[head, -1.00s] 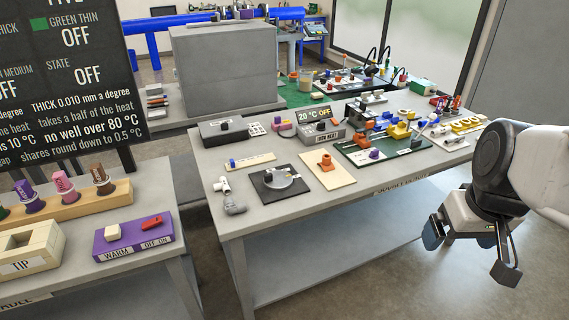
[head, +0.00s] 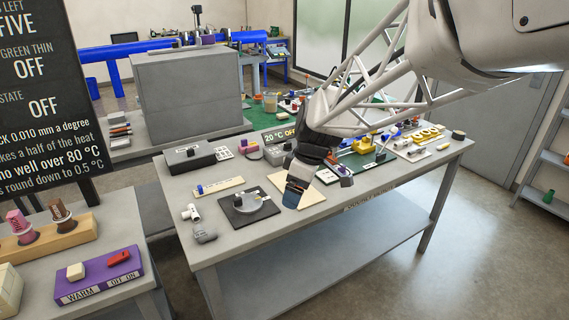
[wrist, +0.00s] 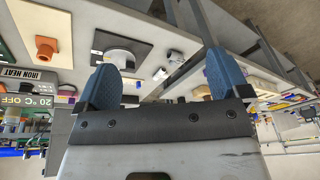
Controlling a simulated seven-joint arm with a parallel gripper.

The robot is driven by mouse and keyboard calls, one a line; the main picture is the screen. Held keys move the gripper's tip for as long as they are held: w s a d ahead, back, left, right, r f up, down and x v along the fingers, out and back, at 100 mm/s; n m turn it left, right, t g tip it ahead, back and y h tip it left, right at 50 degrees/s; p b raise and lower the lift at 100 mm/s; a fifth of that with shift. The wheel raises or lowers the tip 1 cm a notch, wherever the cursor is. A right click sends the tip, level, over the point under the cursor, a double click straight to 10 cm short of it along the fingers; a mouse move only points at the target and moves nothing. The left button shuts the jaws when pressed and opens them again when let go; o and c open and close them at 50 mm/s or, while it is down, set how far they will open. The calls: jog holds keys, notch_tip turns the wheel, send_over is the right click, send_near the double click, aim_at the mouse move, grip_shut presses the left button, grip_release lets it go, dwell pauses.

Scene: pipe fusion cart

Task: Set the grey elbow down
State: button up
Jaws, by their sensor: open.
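The grey elbow (head: 205,236) lies on the table near its front left corner, beside a white tee fitting (head: 191,212). It also shows, small, between my fingers in the wrist view (wrist: 173,56), clear of both. My gripper (head: 318,186) is open and empty. It hangs above the table, over the cream board, well to the right of the elbow. In the wrist view the two blue fingers (wrist: 161,75) stand wide apart.
A black mat (head: 233,221) with a round grey device lies right of the elbow. The cream board (head: 283,182) is partly hidden by my gripper. A dark box (head: 190,158) and the iron heat unit (head: 277,154) stand behind. A purple switch box (head: 100,276) is on the left table.

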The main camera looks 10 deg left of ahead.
jog(key=w+a+f+n+g, duration=0.1)
jog(key=a+f+n, duration=0.2)
jog(key=a, duration=0.4)
jog(key=w+a+f+n, duration=0.15)
jog(key=a+f, duration=0.25)
jog(key=a, duration=0.4)
jog(key=n+g, duration=0.1)
jog(key=n, duration=0.4)
send_near(201, 230)
jog(key=shift+f, duration=0.9)
jog(key=shift+s+a+f+n+g, duration=0.1)
jog(key=shift+a+f+n+g, duration=0.1)
jog(key=shift+a+n+g, duration=0.1)
jog(key=shift+x, duration=1.3)
jog(key=shift+x, duration=2.65)
